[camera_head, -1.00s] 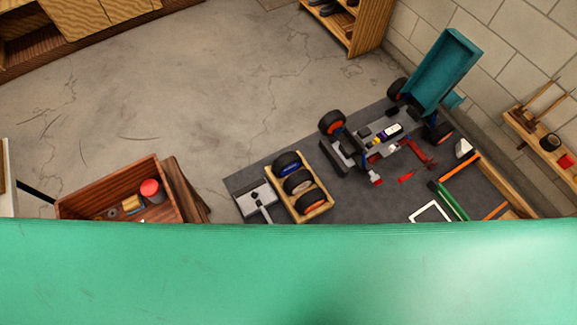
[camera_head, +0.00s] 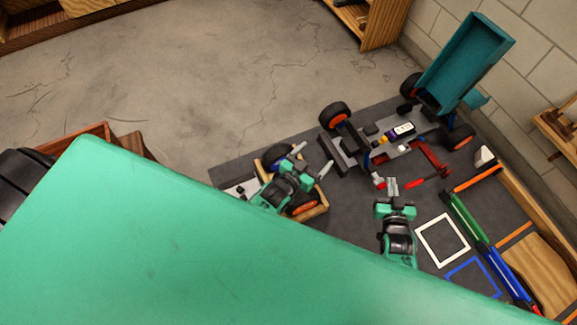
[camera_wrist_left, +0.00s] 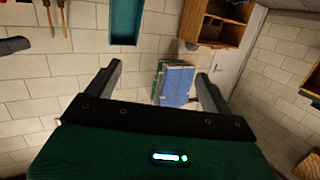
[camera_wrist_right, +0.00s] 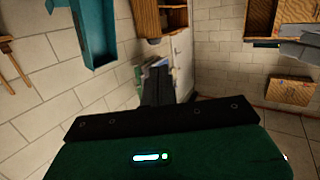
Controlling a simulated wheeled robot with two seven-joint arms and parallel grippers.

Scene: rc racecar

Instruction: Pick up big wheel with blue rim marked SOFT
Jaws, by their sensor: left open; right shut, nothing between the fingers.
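The wheel with a blue rim (camera_head: 276,153) lies in a small wooden crate (camera_head: 319,211) on the dark mat. Its marking is not legible, and my left gripper partly covers it. A wheel with an orange rim (camera_head: 303,205) lies at the crate's front end. My left gripper (camera_head: 312,160) is open and empty above the crate, its fingers to the right of the blue-rim wheel in the head view. My right gripper (camera_head: 391,186) is shut and empty over the mat, near the racecar. Neither wrist view shows the wheels.
The racecar chassis (camera_head: 360,152) stands behind the grippers with wheels fitted and a teal body piece (camera_head: 466,62) raised. Red parts (camera_head: 430,160) lie beside it. White (camera_head: 442,240) and blue (camera_head: 474,278) square outlines mark the mat at right. A reddish wooden box (camera_head: 98,131) is at left.

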